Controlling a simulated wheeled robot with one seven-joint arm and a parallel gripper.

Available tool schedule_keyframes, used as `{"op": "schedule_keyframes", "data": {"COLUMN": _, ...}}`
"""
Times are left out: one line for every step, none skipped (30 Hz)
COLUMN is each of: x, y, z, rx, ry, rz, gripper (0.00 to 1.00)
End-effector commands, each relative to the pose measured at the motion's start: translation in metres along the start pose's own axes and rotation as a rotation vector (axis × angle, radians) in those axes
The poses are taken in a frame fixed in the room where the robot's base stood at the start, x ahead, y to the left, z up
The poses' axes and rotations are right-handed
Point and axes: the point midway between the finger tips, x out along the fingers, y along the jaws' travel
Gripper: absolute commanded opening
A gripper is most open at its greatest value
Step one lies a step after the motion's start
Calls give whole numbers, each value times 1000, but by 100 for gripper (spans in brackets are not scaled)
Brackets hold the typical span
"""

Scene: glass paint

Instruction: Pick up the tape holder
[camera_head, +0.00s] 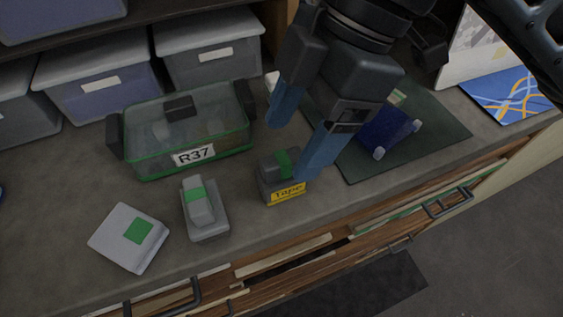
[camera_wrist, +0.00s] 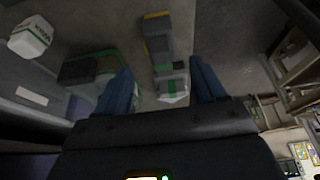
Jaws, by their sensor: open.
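The tape holder (camera_head: 268,181) is a small dark grey block with a green stripe and a yellow "Tape" label. It stands on the counter near the front edge. My gripper (camera_head: 290,145) has two blue fingers, spread open and empty. In the head view, one fingertip overlaps the tape holder's right side and the other is farther back, near the bin's right end; contact cannot be told. In the wrist view, a dark block with yellow (camera_wrist: 157,34), apparently the tape holder, lies ahead of the open fingers (camera_wrist: 160,70).
A clear green-rimmed bin marked R37 (camera_head: 144,160) stands behind left. A grey block with green (camera_head: 207,222) and a flat white case (camera_head: 117,235) lie left. A blue object (camera_head: 383,132) sits on a dark mat (camera_head: 438,130) at right. Drawers with handles (camera_head: 447,203) line the front.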

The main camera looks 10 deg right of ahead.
Motion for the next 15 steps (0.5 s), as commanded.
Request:
{"op": "schedule_keyframes", "data": {"x": 4, "y": 0, "z": 0, "rx": 1, "ry": 0, "rz": 0, "gripper": 70}}
{"op": "schedule_keyframes", "data": {"x": 7, "y": -1, "z": 1, "rx": 1, "ry": 0, "rz": 0, "gripper": 70}}
{"op": "schedule_keyframes", "data": {"x": 11, "y": -1, "z": 1, "rx": 2, "ry": 0, "rz": -1, "gripper": 70}}
{"op": "schedule_keyframes", "data": {"x": 15, "y": -2, "z": 2, "rx": 2, "ry": 0, "rz": -1, "gripper": 70}}
{"op": "schedule_keyframes", "data": {"x": 19, "y": -2, "z": 2, "rx": 2, "ry": 1, "rz": 0, "gripper": 70}}
{"op": "schedule_keyframes", "data": {"x": 25, "y": -3, "z": 2, "rx": 2, "ry": 1, "rz": -2, "gripper": 70}}
{"op": "schedule_keyframes", "data": {"x": 30, "y": -4, "z": 3, "rx": 2, "ry": 1, "rz": -1, "gripper": 70}}
{"op": "schedule_keyframes", "data": {"x": 34, "y": -4, "z": 3, "rx": 2, "ry": 1, "rz": -1, "gripper": 70}}
{"op": "schedule_keyframes", "data": {"x": 40, "y": -4, "z": 3, "rx": 1, "ry": 2, "rz": -1, "gripper": 70}}
{"op": "schedule_keyframes", "data": {"x": 44, "y": -4, "z": 3, "rx": 1, "ry": 1, "rz": 0, "gripper": 70}}
{"op": "schedule_keyframes", "data": {"x": 47, "y": -4, "z": 3, "rx": 0, "ry": 0, "rz": 0, "gripper": 70}}
{"op": "schedule_keyframes", "data": {"x": 50, "y": -4, "z": 3, "rx": 0, "ry": 1, "rz": 0, "gripper": 70}}
{"op": "schedule_keyframes", "data": {"x": 52, "y": -4, "z": 3, "rx": 0, "ry": 2, "rz": 0, "gripper": 70}}
{"op": "schedule_keyframes", "data": {"x": 54, "y": -4, "z": 3, "rx": 0, "ry": 2, "rz": 1, "gripper": 70}}
{"op": "schedule_keyframes", "data": {"x": 55, "y": -4, "z": 3, "rx": -1, "ry": 2, "rz": 1, "gripper": 70}}
